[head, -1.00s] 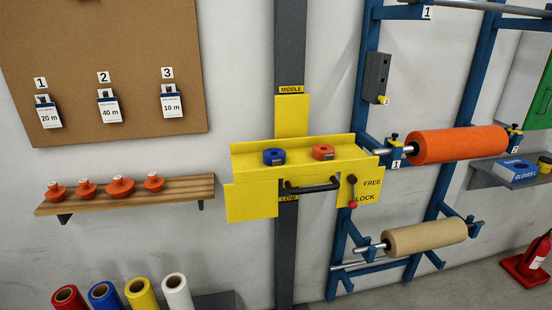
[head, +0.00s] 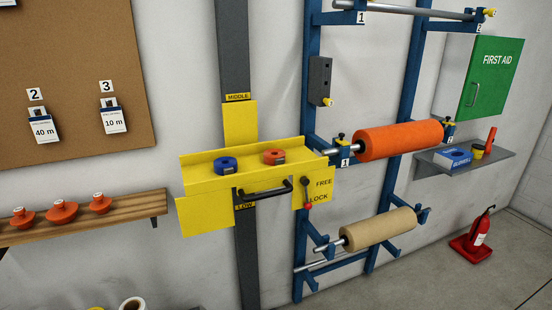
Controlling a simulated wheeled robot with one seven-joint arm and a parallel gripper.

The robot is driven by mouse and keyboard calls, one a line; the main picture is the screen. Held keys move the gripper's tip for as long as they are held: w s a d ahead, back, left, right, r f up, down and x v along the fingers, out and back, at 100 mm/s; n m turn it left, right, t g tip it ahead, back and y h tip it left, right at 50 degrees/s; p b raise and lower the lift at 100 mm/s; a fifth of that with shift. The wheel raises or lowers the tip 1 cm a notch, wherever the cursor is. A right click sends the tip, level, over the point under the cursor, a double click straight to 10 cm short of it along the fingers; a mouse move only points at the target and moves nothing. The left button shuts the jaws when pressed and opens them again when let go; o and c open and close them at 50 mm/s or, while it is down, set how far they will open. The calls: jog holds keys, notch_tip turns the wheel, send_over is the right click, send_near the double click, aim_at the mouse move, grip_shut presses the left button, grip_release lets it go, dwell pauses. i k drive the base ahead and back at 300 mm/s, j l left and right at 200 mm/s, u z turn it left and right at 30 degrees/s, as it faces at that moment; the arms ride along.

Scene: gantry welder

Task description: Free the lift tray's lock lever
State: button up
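The yellow lift tray (head: 205,217) sits on a dark vertical rail (head: 248,270), between the MIDDLE label (head: 238,97) and the LOW label (head: 244,205). Its lock lever (head: 307,193) is on the right of the tray's front plate. It has a dark arm and a red knob at its lower end, which hangs down beside the word LOCK; the word FREE is above. A black handle (head: 268,194) is on the tray's front. A blue roll (head: 225,165) and an orange roll (head: 274,157) lie in the tray. My gripper is not in view.
A blue rack right of the tray carries an orange roll (head: 400,140) and a tan roll (head: 380,229). A wooden shelf (head: 130,206) with orange knobbed pieces is at left. Floor shows at lower right.

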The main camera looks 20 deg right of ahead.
aim_at(307, 196)
jog(key=i+j+u, duration=0.2)
jog(key=u, duration=0.15)
jog(key=i+j+u, duration=0.15)
jog(key=i+u, duration=0.25)
jog(key=i+j+u, duration=0.1)
jog(key=u, duration=0.25)
